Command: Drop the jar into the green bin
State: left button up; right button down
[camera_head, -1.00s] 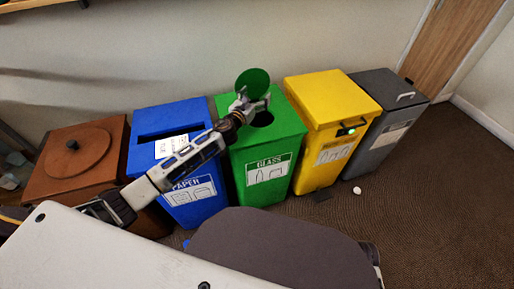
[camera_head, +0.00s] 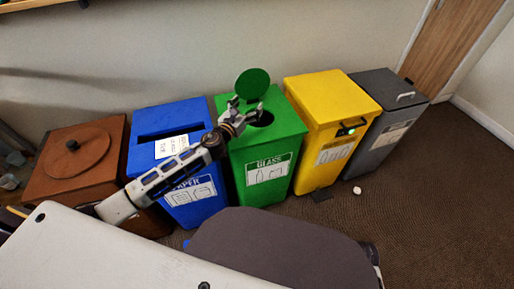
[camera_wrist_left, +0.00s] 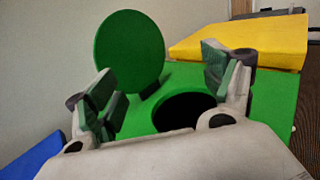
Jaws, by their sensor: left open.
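The green bin (camera_head: 266,160), labelled GLASS, stands in the middle of the row. Its round green lid (camera_head: 252,83) is raised behind a round dark hole (camera_head: 264,119) in its top. In the left wrist view the hole (camera_wrist_left: 183,111) and the raised lid (camera_wrist_left: 129,53) lie just beyond the fingers. My left gripper (camera_head: 245,109) is open over the top of the green bin, close to the hole, with nothing between its fingers (camera_wrist_left: 165,88). No jar shows in either view. My right gripper is not in view.
A blue PAPER bin (camera_head: 197,206) and a brown bin (camera_head: 44,185) stand to the left. A yellow bin (camera_head: 325,105) and a grey bin (camera_head: 391,120) stand to the right. A small white object (camera_head: 357,190) lies on the floor, which is clear at the right.

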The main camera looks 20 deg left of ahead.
pick_arm(q)
jog(key=shift+s+a, duration=0.25)
jog(key=shift+s, duration=1)
jog(key=shift+s+a, duration=0.2)
jog(key=shift+s, duration=1)
